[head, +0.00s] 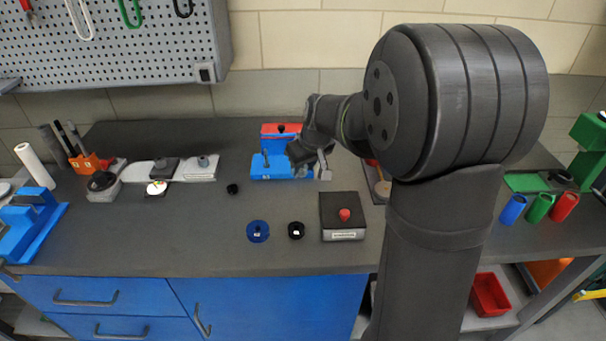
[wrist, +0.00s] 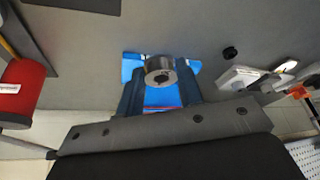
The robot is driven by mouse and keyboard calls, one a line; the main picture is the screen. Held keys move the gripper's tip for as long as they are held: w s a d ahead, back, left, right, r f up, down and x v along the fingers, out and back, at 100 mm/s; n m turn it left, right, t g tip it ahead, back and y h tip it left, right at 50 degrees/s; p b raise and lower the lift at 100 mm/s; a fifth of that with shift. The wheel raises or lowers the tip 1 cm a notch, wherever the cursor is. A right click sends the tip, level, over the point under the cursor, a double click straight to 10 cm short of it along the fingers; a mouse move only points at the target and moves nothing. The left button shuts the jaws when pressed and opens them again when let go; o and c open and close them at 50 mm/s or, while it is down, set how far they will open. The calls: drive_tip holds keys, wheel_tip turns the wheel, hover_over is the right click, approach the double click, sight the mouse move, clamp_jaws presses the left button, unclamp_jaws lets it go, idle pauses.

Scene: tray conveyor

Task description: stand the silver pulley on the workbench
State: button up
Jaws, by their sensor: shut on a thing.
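The silver pulley (wrist: 160,69) shows in the wrist view as a short, shiny round piece with a dark centre hole. My gripper (wrist: 159,80) is shut on it, with one dark finger on each side. The pulley is above the bench, in front of a blue fixture (wrist: 133,65). In the head view my gripper (head: 306,160) is at the right part of the blue fixture (head: 268,171), and I cannot make out the pulley clearly there. The workbench (head: 190,230) is dark grey.
A blue pulley (head: 258,231), a black pulley (head: 296,230) and a box with a red button (head: 344,215) lie near the front. A small black knob (head: 232,188) is left of the fixture. White plates (head: 200,168) stand farther left. The front left bench is clear.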

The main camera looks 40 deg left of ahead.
hover_over(263, 197)
drive_tip(key=d, duration=0.1)
drive_tip(key=f, duration=0.7)
drive_tip(key=shift+s+d, duration=0.2)
drive_tip(key=shift+f, duration=1.95)
drive_tip(key=shift+f, duration=0.1)
drive_tip(key=o, duration=1)
drive_tip(key=v, duration=1.2)
